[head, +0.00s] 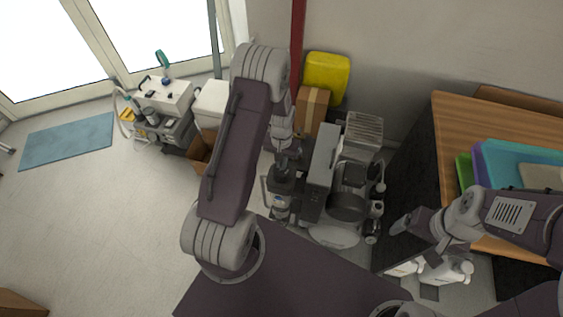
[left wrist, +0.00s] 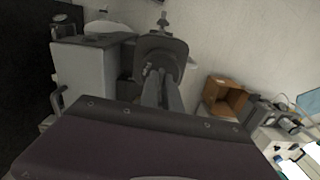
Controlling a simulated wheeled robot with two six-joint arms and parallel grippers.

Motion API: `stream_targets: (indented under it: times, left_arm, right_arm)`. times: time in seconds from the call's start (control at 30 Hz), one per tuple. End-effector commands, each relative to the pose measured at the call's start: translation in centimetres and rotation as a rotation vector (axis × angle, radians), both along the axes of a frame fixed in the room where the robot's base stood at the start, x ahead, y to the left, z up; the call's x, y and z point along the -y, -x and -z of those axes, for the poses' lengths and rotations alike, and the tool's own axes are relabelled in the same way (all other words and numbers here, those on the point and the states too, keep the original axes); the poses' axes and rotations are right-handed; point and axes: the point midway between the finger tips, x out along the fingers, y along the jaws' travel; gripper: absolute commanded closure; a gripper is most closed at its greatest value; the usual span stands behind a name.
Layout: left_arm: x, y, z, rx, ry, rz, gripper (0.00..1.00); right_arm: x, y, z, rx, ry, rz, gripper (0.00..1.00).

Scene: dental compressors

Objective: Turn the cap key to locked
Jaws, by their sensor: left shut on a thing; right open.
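My left gripper (head: 284,172) reaches down to a compressor unit (head: 345,180) on the floor by the wall. In the left wrist view my left gripper (left wrist: 151,72) is shut at the face of a dark rounded part (left wrist: 163,47) with a small fitting on top. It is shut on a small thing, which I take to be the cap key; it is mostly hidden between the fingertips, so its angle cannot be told. My right gripper (head: 405,224) is open and empty, to the right of the compressor.
A wooden table (head: 490,115) with colored trays (head: 515,165) stands at right. A yellow container (head: 326,77) and a cardboard box (head: 312,108) stand behind the compressor. White bottles (head: 448,270) are below my right arm. Open floor with a blue mat (head: 68,140) lies left.

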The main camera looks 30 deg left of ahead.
Motion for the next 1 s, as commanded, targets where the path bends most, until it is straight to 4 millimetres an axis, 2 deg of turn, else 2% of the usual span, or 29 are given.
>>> stream_targets:
  times: [0.33,0.37,0.4,0.43,0.73,0.87,1.0]
  left_arm:
    - [0.0,0.0,0.0,0.000,0.000,0.000,1.00]
    - [0.0,0.0,0.0,0.000,0.000,0.000,0.84]
    - [0.0,0.0,0.0,0.000,0.000,0.000,0.73]
    - [0.0,0.0,0.0,0.000,0.000,0.000,0.70]
    - [0.0,0.0,-0.1,0.001,0.000,0.000,0.70]
    - [0.0,-0.2,-1.9,0.006,-0.001,0.000,0.70]
    - [0.0,-0.1,-5.2,0.006,-0.001,0.000,0.70]
  right_arm:
    - [0.0,0.0,0.0,0.000,0.000,0.000,0.15]
    - [0.0,0.0,0.0,0.000,0.000,0.000,0.15]
    - [0.0,0.0,0.0,0.000,0.000,0.000,0.15]
    - [0.0,0.0,0.0,0.000,0.000,0.000,0.15]
    - [0.0,0.0,0.0,0.000,0.000,0.000,0.15]
    - [0.0,0.0,0.1,0.000,0.000,0.000,0.15]
    - [0.0,0.0,0.3,0.000,0.000,0.000,0.15]
